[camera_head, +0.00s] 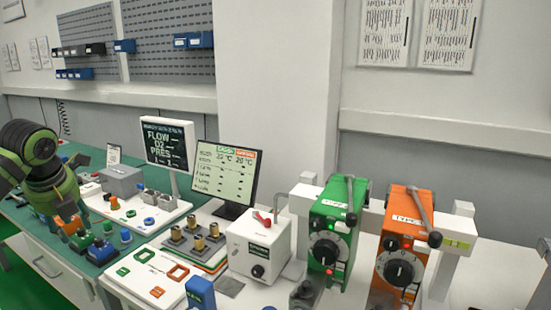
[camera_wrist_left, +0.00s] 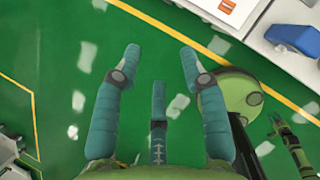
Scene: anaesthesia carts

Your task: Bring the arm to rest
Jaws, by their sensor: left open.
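My left arm (camera_head: 45,170), green with dark joints, comes in at the left edge of the head view, by the teal-topped bench. In the left wrist view my left gripper (camera_wrist_left: 160,55) is open. Its teal fingers are spread with nothing between them. A small green jointed part (camera_wrist_left: 288,135) at the lower right of that view looks like my other gripper. It is too small to tell how its fingers stand.
The bench holds a monitor (camera_head: 224,173), a dark display (camera_head: 167,145), a white box (camera_head: 259,246), a green unit (camera_head: 330,235) and an orange unit (camera_head: 401,245). A blue block (camera_head: 200,291) stands near the front. Small coloured parts lie near the arm. Open floor shows in the wrist view.

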